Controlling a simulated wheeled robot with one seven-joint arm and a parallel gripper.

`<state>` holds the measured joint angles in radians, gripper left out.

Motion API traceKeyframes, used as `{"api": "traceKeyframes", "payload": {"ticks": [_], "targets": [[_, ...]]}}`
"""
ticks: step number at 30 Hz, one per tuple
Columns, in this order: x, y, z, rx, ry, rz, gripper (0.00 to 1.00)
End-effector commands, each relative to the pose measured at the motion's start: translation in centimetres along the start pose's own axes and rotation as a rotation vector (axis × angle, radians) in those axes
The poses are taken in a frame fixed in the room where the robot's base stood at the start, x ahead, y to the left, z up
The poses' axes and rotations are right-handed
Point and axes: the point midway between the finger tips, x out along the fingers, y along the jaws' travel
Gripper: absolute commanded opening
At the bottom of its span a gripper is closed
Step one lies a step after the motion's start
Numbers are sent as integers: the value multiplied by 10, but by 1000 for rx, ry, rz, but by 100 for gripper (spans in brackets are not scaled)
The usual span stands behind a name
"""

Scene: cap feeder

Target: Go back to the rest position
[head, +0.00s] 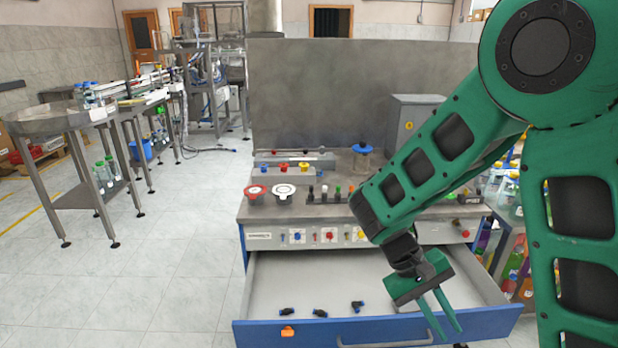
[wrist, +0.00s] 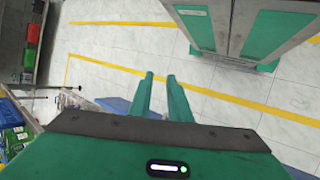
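My gripper (head: 450,333) hangs at the right front of an open drawer (head: 262,290), pointing down toward the drawer's front edge. Its two green fingers stand apart with nothing between them. They also show apart and empty in the wrist view (wrist: 160,76), against the tiled floor. My green arm comes from the right side of the head view and covers part of the workbench and the drawer's right side.
The blue-fronted drawer juts out below the workbench (head: 315,210). It holds several dark fittings (head: 320,313). Knobs and caps crowd the benchtop. A grey box (head: 405,125) stands behind my arm. The floor (head: 150,280) to the left is clear.

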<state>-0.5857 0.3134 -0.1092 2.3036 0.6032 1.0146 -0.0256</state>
Motion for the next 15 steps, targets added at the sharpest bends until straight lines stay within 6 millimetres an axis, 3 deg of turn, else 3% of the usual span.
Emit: {"api": "traceKeyframes", "payload": {"ticks": [1, 6, 15], "targets": [[1, 17, 7, 37, -1, -50, 17], [6, 59, 32, 139, 5, -192, 17], [20, 114, 88, 329, 52, -418, 17]]}}
